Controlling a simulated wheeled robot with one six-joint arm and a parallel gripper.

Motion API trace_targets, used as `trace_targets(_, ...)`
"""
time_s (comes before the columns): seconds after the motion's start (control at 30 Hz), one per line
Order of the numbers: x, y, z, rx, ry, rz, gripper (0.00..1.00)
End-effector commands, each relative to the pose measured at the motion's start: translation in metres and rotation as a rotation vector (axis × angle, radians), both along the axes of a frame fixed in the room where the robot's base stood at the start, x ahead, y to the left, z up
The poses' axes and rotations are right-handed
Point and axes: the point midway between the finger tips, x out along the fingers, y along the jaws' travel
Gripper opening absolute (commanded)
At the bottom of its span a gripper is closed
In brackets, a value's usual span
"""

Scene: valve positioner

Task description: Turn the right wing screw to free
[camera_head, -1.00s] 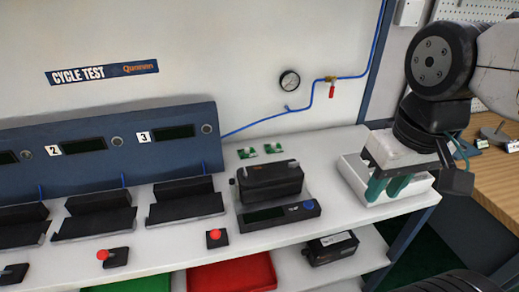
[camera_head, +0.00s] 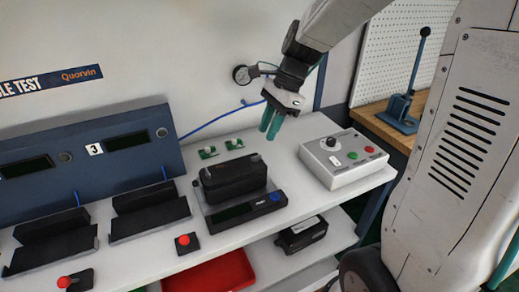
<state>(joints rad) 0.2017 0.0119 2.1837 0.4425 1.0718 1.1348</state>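A black valve positioner (camera_head: 234,178) sits in a dark fixture with a small display on the white bench, right of station 3. A small grey knob, apparently the right wing screw (camera_head: 256,158), shows at its back right top edge; it is too small to tell its turn. A similar left knob (camera_head: 204,173) shows at the other end. My gripper (camera_head: 271,123) hangs in the air above and right of the positioner, teal fingers pointing down. The fingers look slightly apart, with nothing between them, and touch nothing.
A grey control box (camera_head: 343,165) with a black knob and coloured buttons stands right of the positioner. Small green boards (camera_head: 221,147) lie behind it. A lever press (camera_head: 402,110) stands on the wooden bench.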

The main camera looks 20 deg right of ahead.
Motion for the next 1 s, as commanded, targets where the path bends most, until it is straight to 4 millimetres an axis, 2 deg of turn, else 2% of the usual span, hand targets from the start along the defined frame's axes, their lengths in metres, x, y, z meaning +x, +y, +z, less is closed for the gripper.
trace_targets(0.4,-0.001,0.024,-0.057,0.0,0.002,0.004,0.27)
trace_targets(0.53,-0.001,0.027,-0.065,-0.001,0.0,0.004,0.27)
trace_targets(0.8,-0.001,0.028,-0.066,-0.001,-0.001,0.004,0.27)
trace_targets(0.83,-0.001,0.028,-0.066,-0.001,-0.001,0.004,0.22)
trace_targets(0.9,-0.001,0.028,-0.066,-0.001,-0.001,0.004,0.02)
trace_targets(1.0,-0.001,0.028,-0.066,-0.001,-0.001,0.004,0.0)
